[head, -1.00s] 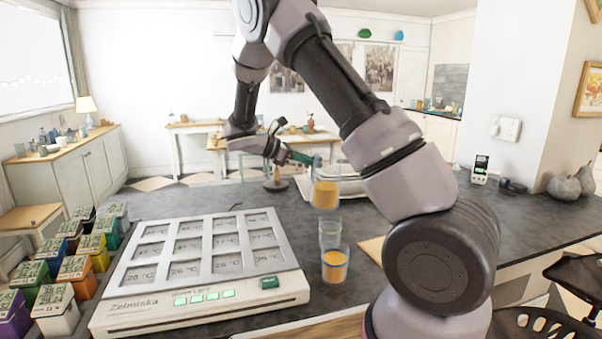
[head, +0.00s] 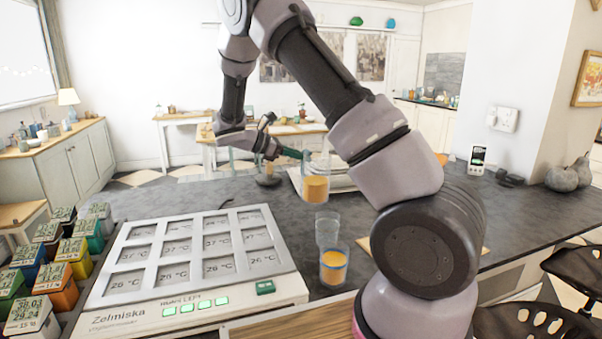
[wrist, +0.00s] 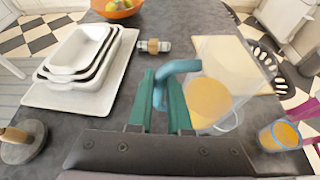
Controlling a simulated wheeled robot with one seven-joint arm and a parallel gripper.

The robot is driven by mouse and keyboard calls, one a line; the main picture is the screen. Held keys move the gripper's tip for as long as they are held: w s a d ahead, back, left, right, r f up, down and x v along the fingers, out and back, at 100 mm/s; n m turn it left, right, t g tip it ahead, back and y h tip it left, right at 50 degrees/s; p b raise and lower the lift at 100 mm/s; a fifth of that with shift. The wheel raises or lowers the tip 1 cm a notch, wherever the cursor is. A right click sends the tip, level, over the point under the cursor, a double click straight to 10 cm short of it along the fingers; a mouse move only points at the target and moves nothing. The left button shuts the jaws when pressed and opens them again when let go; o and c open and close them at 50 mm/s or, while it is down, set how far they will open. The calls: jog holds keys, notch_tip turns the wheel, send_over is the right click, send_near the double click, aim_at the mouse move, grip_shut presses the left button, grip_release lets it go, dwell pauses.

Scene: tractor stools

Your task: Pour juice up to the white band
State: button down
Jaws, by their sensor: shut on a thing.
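My gripper (head: 292,153), with green fingers, is shut on the blue handle of a clear jug (head: 315,166). The jug holds orange juice and looks roughly upright, above the counter. In the wrist view my gripper (wrist: 165,98) has the handle between its fingers, with the jug (wrist: 210,100) to the right. A glass (head: 333,265) with orange juice and a blue band stands on the counter, nearer than the jug; it also shows in the wrist view (wrist: 278,136). A clear, empty-looking glass (head: 327,229) stands just behind it. I cannot make out a white band.
A white panel device (head: 190,262) fills the counter's left, with several coloured boxes (head: 55,270) beside it. White nested dishes (wrist: 78,55) on a tray, a pale board (wrist: 222,58) and a fruit bowl (wrist: 118,8) lie around the jug. Dark stools (head: 530,320) stand at right.

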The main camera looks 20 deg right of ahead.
notch_tip(320, 180, down, 5)
jog(key=shift+f, duration=0.15)
dwell(0.3)
